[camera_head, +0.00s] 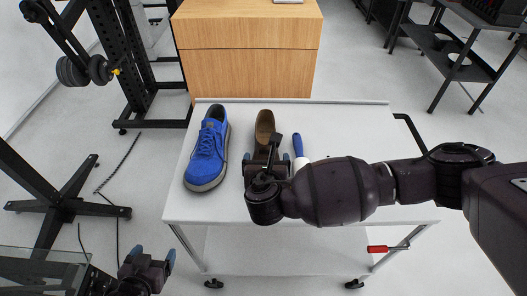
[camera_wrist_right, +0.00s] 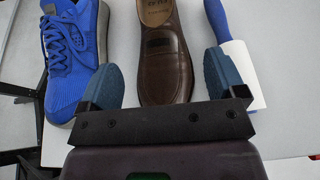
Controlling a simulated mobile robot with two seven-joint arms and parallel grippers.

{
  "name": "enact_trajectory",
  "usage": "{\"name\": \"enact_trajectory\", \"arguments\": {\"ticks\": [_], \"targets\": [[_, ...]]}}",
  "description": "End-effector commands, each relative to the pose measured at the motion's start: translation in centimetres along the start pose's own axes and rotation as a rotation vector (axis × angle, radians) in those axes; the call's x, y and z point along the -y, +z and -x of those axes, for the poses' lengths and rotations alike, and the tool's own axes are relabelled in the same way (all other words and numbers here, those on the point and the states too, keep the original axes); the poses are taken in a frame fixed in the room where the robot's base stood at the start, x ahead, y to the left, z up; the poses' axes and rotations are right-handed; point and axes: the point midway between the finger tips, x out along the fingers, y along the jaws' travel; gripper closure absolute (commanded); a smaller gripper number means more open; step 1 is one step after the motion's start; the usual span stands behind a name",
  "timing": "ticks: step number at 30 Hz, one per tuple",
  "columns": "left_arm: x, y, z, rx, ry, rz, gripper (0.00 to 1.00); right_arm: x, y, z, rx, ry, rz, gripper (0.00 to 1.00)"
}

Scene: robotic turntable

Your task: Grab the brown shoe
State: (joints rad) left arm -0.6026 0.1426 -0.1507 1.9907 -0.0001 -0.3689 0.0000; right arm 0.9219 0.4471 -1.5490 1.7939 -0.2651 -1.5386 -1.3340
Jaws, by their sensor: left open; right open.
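The brown shoe (camera_head: 264,124) lies on the white table between a blue shoe and a blue-handled tool; in the head view its near part is hidden by my right gripper (camera_head: 266,160). In the right wrist view the brown shoe (camera_wrist_right: 163,60) points its toe toward me, and its toe end reaches between the two blue fingertips of my right gripper (camera_wrist_right: 160,78). The gripper is open, with a finger on each side of the shoe and a visible gap to both. My left gripper (camera_head: 146,258) is open and empty, low at the left, off the table.
The blue shoe (camera_head: 207,150) is left of the brown shoe, close to my right gripper's left finger. The blue-handled tool (camera_head: 298,146) with a white head is close on the right. The white table (camera_head: 350,130) is bare at its right. A wooden cabinet (camera_head: 248,60) stands behind.

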Motion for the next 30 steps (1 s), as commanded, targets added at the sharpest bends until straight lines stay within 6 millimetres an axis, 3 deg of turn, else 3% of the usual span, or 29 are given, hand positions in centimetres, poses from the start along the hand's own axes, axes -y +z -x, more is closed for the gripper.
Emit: {"name": "enact_trajectory", "arguments": {"ticks": [6,14,24,30], "targets": [[0.0,0.4,-0.1,0.002,0.0,0.0,0.19,-0.1,0.0,-3.2,0.002,0.0,-0.002,0.11],[0.0,0.5,-0.2,0.003,0.0,0.0,0.19,-0.1,0.1,-4.8,0.0,0.002,-0.004,0.11],[0.0,0.7,-0.4,0.003,0.0,0.0,0.19,-0.2,0.3,-8.8,0.0,0.0,-0.003,0.11],[-0.1,0.7,-0.5,0.002,0.0,0.0,0.19,-0.2,0.3,-9.7,0.0,0.001,-0.005,0.11]]}}
